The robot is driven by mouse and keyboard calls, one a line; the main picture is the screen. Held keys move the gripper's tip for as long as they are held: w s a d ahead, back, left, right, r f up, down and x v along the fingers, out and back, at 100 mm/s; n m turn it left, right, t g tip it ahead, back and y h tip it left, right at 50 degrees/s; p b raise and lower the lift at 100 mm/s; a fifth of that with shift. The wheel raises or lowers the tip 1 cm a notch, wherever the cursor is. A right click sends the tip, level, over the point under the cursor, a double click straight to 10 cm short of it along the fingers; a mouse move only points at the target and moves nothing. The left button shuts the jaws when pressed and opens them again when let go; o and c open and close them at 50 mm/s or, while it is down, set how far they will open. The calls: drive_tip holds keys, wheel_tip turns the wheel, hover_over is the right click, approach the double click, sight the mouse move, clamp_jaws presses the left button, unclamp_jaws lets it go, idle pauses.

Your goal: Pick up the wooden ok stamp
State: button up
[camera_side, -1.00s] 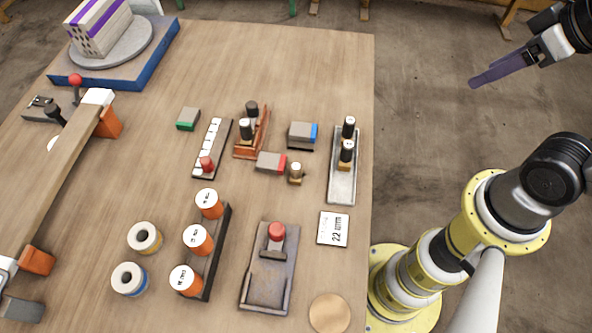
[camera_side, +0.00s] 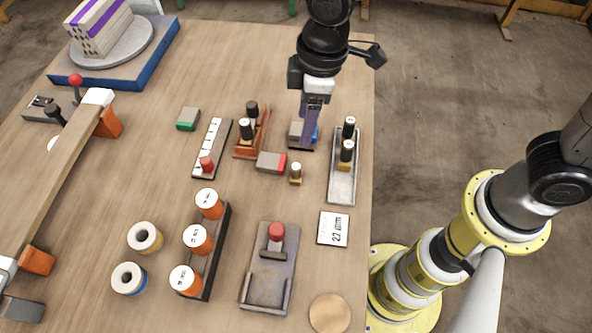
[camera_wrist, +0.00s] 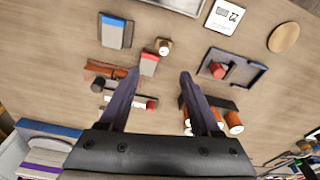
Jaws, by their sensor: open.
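A small wooden stamp (camera_side: 296,173) with a pale top stands alone on the table. It also shows in the wrist view (camera_wrist: 163,46), just beyond the fingertips and between their lines. Its label is too small to read. Two more stamps with white-and-black tops (camera_side: 346,152) stand in a grey metal tray (camera_side: 342,189). My gripper (camera_side: 307,143) is over the table, above and behind the lone stamp, fingers pointing down. In the wrist view its two dark purple fingers (camera_wrist: 158,74) are apart with nothing held between them.
A grey block with a red end (camera_side: 271,162) lies close left of the lone stamp. A grey-and-blue block (camera_side: 296,130) is partly hidden behind my fingers. A wooden rack with stamps (camera_side: 251,138) stands to the left. Free table lies in front of the stamp.

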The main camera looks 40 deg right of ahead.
sight(296, 166)
drive_tip(key=f, duration=0.4)
drive_tip(key=a+f, duration=0.1)
drive_tip(key=f, duration=0.4)
drive_tip(key=a+f, duration=0.1)
drive_tip(key=f, duration=0.3)
drive_tip(key=shift+w+f, duration=0.15)
drive_tip(key=shift+f, duration=0.25)
clamp_jaws()
